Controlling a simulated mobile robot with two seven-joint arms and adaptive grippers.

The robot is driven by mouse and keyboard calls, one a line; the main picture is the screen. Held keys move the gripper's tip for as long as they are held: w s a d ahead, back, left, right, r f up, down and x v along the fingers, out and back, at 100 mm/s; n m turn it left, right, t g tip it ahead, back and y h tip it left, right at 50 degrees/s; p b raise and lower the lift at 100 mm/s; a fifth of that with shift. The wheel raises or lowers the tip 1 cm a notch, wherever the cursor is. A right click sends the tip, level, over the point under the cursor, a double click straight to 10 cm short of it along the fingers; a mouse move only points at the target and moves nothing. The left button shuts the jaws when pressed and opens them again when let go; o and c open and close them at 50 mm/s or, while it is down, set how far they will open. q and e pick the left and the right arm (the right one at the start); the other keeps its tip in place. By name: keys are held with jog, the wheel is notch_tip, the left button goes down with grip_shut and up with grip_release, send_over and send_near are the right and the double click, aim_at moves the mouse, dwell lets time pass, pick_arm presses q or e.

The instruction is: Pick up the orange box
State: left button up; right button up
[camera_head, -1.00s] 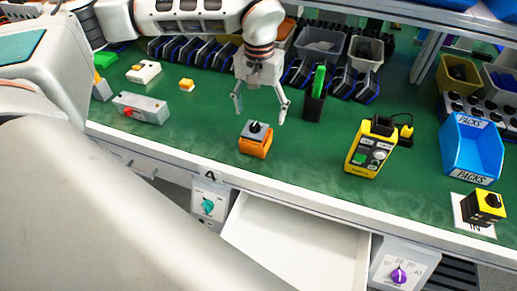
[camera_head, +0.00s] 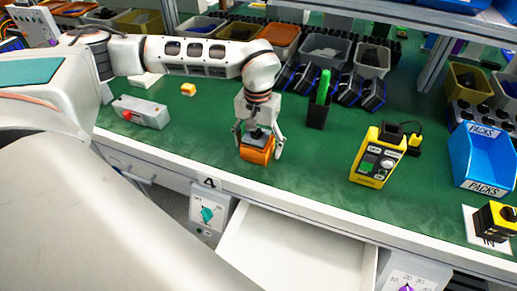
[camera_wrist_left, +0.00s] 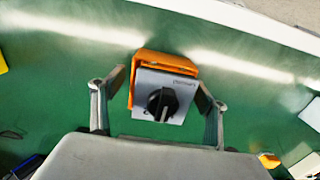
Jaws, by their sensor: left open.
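The orange box (camera_head: 256,154) stands on the green table near its front edge. It has a grey top plate with a black rotary knob, which shows in the left wrist view (camera_wrist_left: 163,101). My left gripper (camera_head: 258,148) is lowered over the box from behind, with one finger on each side. In the left wrist view the two open fingers (camera_wrist_left: 160,85) flank the box, with a gap on both sides. The gripper's body hides part of the box's top in the head view. My right gripper is not in view.
A grey box with a red button (camera_head: 140,112) and a small yellow block (camera_head: 188,89) lie to the left. A black holder with a green item (camera_head: 319,103) and a yellow tester (camera_head: 378,158) stand to the right. An open white drawer (camera_head: 295,250) is below the front edge.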

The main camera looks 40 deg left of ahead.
pick_arm(q)
jog(key=shift+r, duration=0.1)
jog(key=c, duration=1.2)
jog(key=shift+r, duration=0.1)
